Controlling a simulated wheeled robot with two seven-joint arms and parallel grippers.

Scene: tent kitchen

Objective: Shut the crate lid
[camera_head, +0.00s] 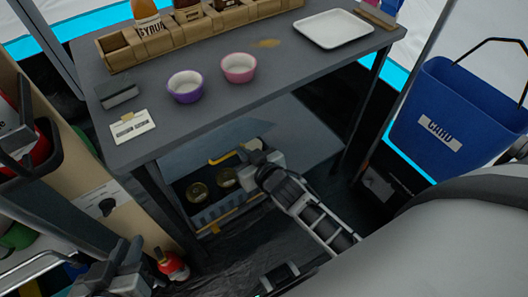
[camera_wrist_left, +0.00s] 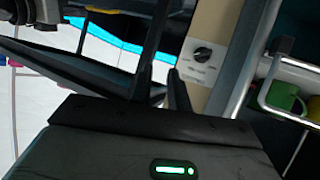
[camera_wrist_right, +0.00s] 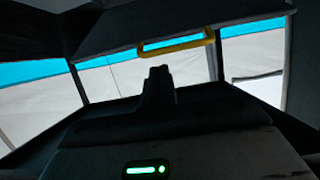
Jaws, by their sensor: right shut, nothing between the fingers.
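The grey-blue crate (camera_head: 222,208) sits on the floor under the table, with round tins (camera_head: 197,191) inside. Its lid (camera_head: 190,154) is open, raised at the back of the crate, with a yellow handle (camera_head: 226,156) on its edge. The handle (camera_wrist_right: 172,44) also shows in the right wrist view, ahead of the fingers and above them in the picture. My right gripper (camera_head: 252,152) is shut and empty beside the lid at its right; contact cannot be told. My left gripper (camera_head: 122,264) is open and empty, away from the crate at the lower left.
The table (camera_head: 215,112) stands over the crate, its legs (camera_head: 366,110) to the sides. Bowls (camera_head: 186,86), a tray (camera_head: 333,28) and a bottle rack (camera_head: 175,38) are on it. A red bottle (camera_head: 172,265) stands near my left gripper. A blue bin (camera_head: 455,118) is at right.

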